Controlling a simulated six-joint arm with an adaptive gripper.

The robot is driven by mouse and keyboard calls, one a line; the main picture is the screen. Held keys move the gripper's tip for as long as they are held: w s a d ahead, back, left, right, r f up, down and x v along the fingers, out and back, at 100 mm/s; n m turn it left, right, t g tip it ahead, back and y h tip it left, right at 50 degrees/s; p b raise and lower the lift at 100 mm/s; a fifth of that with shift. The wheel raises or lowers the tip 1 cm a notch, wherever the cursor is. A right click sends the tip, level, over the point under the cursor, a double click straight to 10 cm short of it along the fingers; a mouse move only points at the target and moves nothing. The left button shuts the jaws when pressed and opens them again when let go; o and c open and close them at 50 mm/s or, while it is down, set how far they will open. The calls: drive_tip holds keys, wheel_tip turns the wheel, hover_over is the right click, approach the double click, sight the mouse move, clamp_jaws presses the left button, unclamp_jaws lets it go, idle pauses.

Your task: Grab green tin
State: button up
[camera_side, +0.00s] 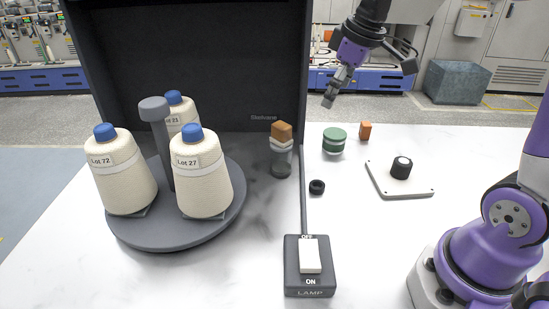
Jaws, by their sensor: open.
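A green tin (334,140), short and round with a pale band around its lower part, stands on the white table right of centre. My gripper (330,100) hangs above and slightly behind or over the tin, with a clear gap between them. It is open and holds nothing. From this side its two fingers overlap, so the width between them does not show.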

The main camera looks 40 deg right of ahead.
drive_tip(key=w+d+f+n+g, duration=0.1)
drive_tip(key=w+d+f+n, duration=0.1)
drive_tip(key=w+d+f, duration=0.35)
drive_tip(key=n, duration=0.1)
hover_over(336, 133)
drive_tip(key=shift+s+f+g+y, duration=0.2)
drive_tip(key=shift+f+g+y, duration=0.2)
drive_tip(key=shift+f, duration=0.8)
drive_tip(key=f, duration=0.5)
drive_tip(key=shift+w+d, duration=0.15)
drive_tip(key=shift+w, duration=0.1)
drive_tip(key=f, duration=0.6)
drive_tip(key=shift+a, duration=0.2)
drive_tip(key=c, duration=1.2)
